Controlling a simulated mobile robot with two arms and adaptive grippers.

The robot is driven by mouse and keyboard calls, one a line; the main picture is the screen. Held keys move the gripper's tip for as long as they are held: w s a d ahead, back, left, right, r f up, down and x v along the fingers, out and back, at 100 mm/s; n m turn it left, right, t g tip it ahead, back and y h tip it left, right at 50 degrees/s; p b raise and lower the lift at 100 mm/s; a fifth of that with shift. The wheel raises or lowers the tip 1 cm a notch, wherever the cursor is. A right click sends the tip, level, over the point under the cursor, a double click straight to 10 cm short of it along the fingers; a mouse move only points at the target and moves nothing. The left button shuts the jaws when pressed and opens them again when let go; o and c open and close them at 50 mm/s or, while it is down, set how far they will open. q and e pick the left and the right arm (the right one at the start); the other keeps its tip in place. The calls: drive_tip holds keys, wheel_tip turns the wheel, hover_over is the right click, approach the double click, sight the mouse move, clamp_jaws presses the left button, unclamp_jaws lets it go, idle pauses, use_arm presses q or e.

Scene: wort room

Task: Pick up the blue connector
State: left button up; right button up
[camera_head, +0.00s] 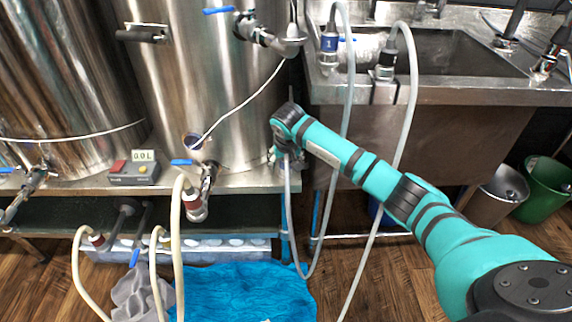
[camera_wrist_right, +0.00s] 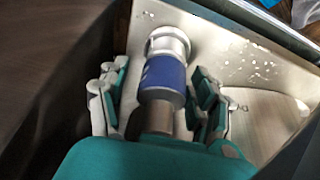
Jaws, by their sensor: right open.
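A blue connector (camera_wrist_right: 162,76) with a pale flanged end and a dull metal stem shows in the right wrist view. My right gripper (camera_wrist_right: 158,84) is open, with one finger on each side of the blue body. Narrow gaps seem to show between the fingers and the connector. In the head view, a blue connector marked 1 (camera_head: 329,45) sits at the sink's left edge on a pale hose. I cannot tell if it is the same one. My right arm reaches left toward the tank stand, its hand mostly hidden. My left gripper is not in view.
A black connector (camera_head: 386,65) on another hose is at the sink (camera_head: 440,91) front. Hoses hang beside my arm. Steel tanks (camera_head: 215,80) with valves and a small scale (camera_head: 134,173) are at left. A blue cloth (camera_head: 240,292) lies below; a green bin (camera_head: 545,190) stands right.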

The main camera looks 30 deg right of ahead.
drive_tip(key=c, duration=1.3)
clamp_jaws()
drive_tip(key=shift+r, duration=0.15)
drive_tip(key=shift+r, duration=0.15)
wheel_tip(320, 180, up, 3)
drive_tip(key=shift+s+r+p, duration=0.1)
drive_tip(key=shift+r+p, duration=0.1)
drive_tip(key=shift+p, duration=0.45)
drive_tip(key=shift+s, duration=1)
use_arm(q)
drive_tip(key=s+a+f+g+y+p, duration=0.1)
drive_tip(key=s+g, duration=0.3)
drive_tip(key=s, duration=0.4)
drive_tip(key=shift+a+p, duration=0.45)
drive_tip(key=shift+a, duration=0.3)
use_arm(e)
drive_tip(key=s+a+r, duration=0.1)
drive_tip(key=s, duration=1.2)
drive_tip(key=shift+s+a, duration=0.3)
drive_tip(key=shift+s, duration=0.1)
